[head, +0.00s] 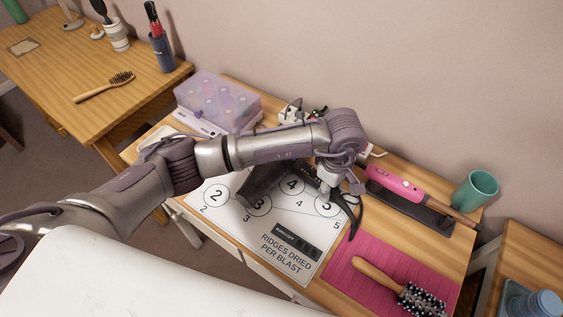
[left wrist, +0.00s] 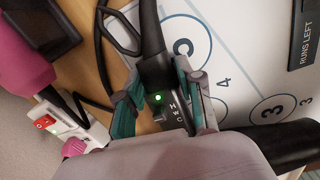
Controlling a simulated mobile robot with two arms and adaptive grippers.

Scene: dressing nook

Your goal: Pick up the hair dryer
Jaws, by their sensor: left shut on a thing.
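The black hair dryer (head: 262,184) is over the white printed mat (head: 215,215), its barrel pointing left and partly hidden by my arm. My left gripper (head: 328,188) reaches down onto its handle end. In the left wrist view, my left gripper (left wrist: 158,84) is shut on the dryer's handle (left wrist: 152,70), one finger on each side. A green light and a switch marked H, W, C show between the fingers. The dryer's dark barrel (left wrist: 284,144) shows at the right. I cannot tell whether it is clear of the mat. My right gripper is not in view.
A pink hot tool (head: 394,184) lies on a dark stand, near a green cup (head: 475,190). A hairbrush (head: 405,287) lies on a pink mat (head: 360,250). A clear purple box (head: 217,101) stands behind my arm. A power strip (left wrist: 58,122) with cords is close by.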

